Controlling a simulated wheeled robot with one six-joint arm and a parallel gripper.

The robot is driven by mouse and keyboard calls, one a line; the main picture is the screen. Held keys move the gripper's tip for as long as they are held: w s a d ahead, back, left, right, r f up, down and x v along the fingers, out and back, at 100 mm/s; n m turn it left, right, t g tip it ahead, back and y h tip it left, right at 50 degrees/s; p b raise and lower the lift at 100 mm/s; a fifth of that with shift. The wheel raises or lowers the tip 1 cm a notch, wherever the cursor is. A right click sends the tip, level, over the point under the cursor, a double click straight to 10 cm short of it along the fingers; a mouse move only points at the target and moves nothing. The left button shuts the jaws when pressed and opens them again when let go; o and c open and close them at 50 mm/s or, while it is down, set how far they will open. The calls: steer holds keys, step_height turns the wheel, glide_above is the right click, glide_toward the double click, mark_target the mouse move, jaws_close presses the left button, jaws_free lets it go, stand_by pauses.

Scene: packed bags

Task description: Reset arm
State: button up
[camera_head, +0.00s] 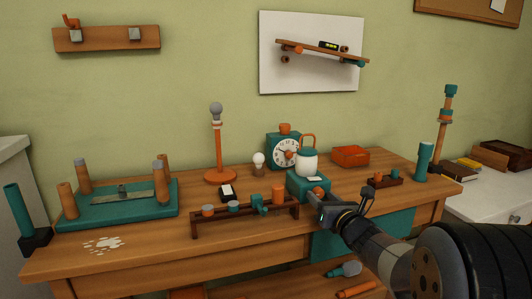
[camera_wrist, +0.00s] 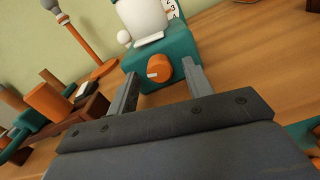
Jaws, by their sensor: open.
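My gripper (camera_head: 317,198) is at the end of my arm, which comes in from the lower right over the wooden desk (camera_head: 345,214). In the wrist view my gripper (camera_wrist: 160,73) is open, with two grey fingers apart and nothing held. An orange knob (camera_wrist: 160,69) on a teal box (camera_wrist: 178,47) shows between the fingertips. I cannot tell whether the fingers touch it. My gripper hides part of the box.
A wooden rack (camera_head: 230,222) with orange, grey and teal pieces stands left of my gripper. A teal clock (camera_head: 284,152), an orange lamp stand (camera_head: 219,176) and an orange tray (camera_head: 350,156) stand behind. A teal board with pegs (camera_head: 117,208) lies at left. The front left desk is mostly clear.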

steer(key=shift+m, duration=0.3)
stand_by(0.5)
